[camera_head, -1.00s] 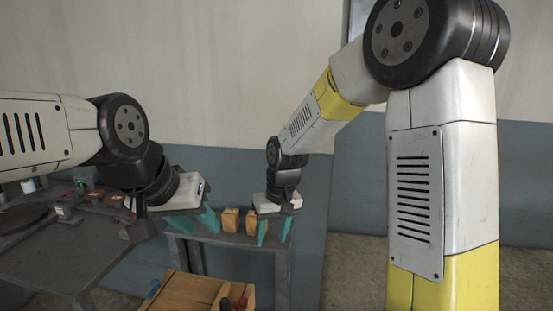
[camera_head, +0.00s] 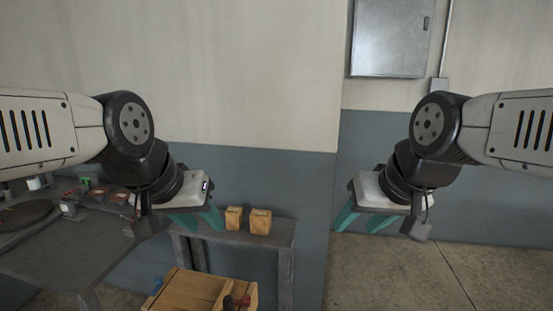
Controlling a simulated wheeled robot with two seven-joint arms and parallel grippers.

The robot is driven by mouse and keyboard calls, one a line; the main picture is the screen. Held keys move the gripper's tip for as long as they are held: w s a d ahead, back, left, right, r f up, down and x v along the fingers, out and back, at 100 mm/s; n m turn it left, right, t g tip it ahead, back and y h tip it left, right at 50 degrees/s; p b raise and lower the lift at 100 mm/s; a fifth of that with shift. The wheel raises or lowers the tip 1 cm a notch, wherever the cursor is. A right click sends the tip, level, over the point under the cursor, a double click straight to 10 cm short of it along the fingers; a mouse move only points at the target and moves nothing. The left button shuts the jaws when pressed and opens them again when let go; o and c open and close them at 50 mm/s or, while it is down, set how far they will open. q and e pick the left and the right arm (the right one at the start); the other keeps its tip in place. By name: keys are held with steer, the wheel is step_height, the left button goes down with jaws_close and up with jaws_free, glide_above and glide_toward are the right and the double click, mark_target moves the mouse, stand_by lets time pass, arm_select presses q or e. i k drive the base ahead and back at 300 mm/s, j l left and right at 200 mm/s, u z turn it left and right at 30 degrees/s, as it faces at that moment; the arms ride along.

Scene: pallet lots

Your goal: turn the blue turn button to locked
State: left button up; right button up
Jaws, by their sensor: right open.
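A small blue part (camera_head: 157,284), which looks like the blue turn button, shows at the left edge of a wooden crate (camera_head: 190,291) low in the picture. Its setting cannot be told at this size. My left gripper (camera_head: 199,219) hangs above and behind the crate in the picture, its teal fingers apart and empty. My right gripper (camera_head: 362,220) is open and empty, well to the right of the crate, over the bare floor side.
A dark red knob-like part (camera_head: 242,301) and a black one sit at the crate's right side. Two small wooden blocks (camera_head: 260,221) stand on a grey bench (camera_head: 240,238). A dark table (camera_head: 60,255) with several small items is at left. A metal cabinet (camera_head: 390,38) hangs on the wall.

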mark_target(159, 280)
steer(key=u, duration=1.25)
steer(key=i+j, duration=0.1)
steer(key=j, duration=0.5)
steer(key=i+j, duration=0.65)
